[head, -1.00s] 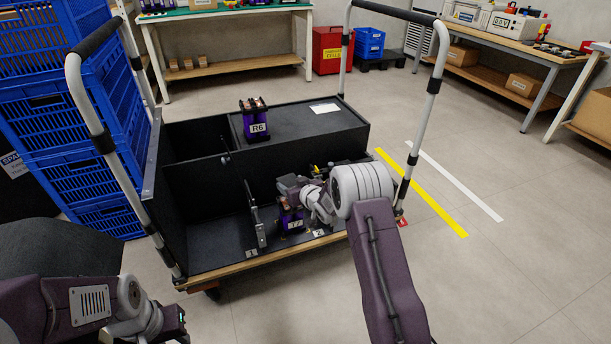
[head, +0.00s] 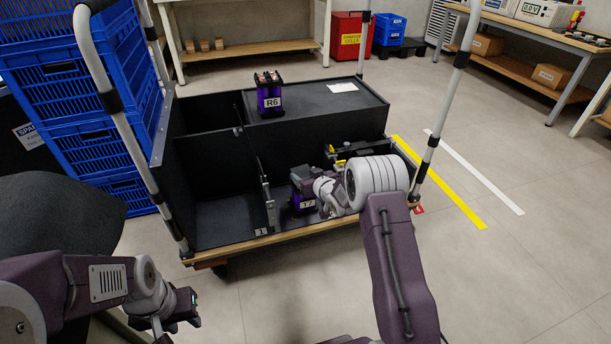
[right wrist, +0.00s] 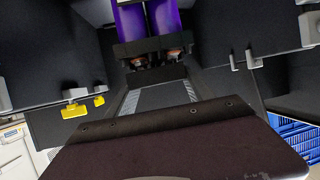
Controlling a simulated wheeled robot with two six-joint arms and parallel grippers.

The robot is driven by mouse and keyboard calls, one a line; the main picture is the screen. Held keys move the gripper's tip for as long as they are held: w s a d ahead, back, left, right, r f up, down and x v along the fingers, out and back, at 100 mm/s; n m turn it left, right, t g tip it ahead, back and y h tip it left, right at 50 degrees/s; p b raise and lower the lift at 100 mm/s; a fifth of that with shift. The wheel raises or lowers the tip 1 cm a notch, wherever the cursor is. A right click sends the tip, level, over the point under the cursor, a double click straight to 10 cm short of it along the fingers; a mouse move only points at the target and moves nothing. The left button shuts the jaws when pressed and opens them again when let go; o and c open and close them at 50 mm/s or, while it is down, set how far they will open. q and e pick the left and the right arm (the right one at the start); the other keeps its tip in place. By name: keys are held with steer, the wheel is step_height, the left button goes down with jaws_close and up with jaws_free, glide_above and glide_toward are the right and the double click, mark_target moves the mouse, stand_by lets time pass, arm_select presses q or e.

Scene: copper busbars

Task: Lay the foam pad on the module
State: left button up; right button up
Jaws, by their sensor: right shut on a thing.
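A purple module (head: 303,203) with a white label, hard to read, stands low in the cart's front bay. My right gripper (head: 308,182) is at its top and shut on it. In the right wrist view the module (right wrist: 148,22) shows purple sides and copper-coloured terminals against the jaws (right wrist: 158,75). A second purple module labelled R6 (head: 270,97) stands upright on the black box top. My left gripper (head: 178,312) hangs empty-looking in front of the cart at lower left; its jaw gap is unclear. I cannot pick out a foam pad for certain.
The black-walled cart (head: 215,170) has upright handle rails (head: 108,120) at its sides. A thin divider (head: 268,205) stands left of the gripped module. Blue crates (head: 85,130) stack at left. Yellow-tipped parts (head: 340,157) lie behind my right wrist. Floor to the right is open.

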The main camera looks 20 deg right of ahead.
steer(key=shift+f, duration=0.35)
steer(key=o, duration=1.4)
steer(key=p+v, duration=0.3)
steer(key=v, duration=0.6)
